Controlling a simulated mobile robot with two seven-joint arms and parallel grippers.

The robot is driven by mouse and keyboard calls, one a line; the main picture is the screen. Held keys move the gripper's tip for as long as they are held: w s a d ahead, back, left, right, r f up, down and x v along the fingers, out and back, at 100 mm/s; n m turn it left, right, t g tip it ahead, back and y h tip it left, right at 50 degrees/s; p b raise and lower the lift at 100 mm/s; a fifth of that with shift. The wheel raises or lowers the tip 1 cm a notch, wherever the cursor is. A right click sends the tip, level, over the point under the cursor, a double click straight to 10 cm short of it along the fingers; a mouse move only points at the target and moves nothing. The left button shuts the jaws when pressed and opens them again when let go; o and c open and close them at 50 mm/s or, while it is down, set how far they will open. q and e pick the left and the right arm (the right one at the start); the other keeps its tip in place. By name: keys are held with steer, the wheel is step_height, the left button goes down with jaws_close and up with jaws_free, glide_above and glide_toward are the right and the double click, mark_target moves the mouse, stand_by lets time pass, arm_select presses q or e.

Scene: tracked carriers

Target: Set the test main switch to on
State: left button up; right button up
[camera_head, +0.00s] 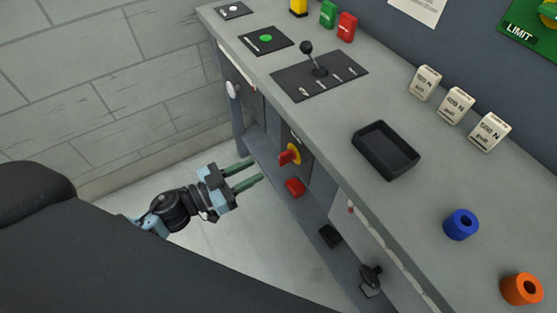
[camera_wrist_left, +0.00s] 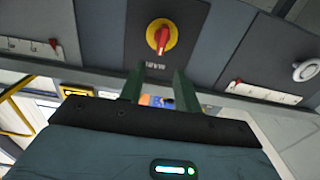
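The main switch (camera_head: 290,154) is a red rotary handle on a yellow round plate, set on a dark panel on the front of the bench. In the left wrist view the switch (camera_wrist_left: 162,37) is straight ahead, its red handle lying close to upright in that picture; the label beside it appears upside down. My left gripper (camera_head: 258,169) is in front of the panel, its two green fingers apart with nothing between them. The fingers (camera_wrist_left: 159,88) point at the panel and stop short of the switch. My right gripper is in neither view.
A red block-like part (camera_head: 295,187) sits below the switch, and a white round knob (camera_head: 233,89) is further left on the bench front. The bench top carries a lever panel (camera_head: 318,82), a black tray (camera_head: 385,150) and several weights. The floor before the bench is clear.

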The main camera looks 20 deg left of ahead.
mark_target(285, 158)
arm_select(q)
steer(key=x, duration=0.8)
steer(key=shift+w+r, duration=0.1)
steer(key=shift+c, duration=0.3)
jaws_close()
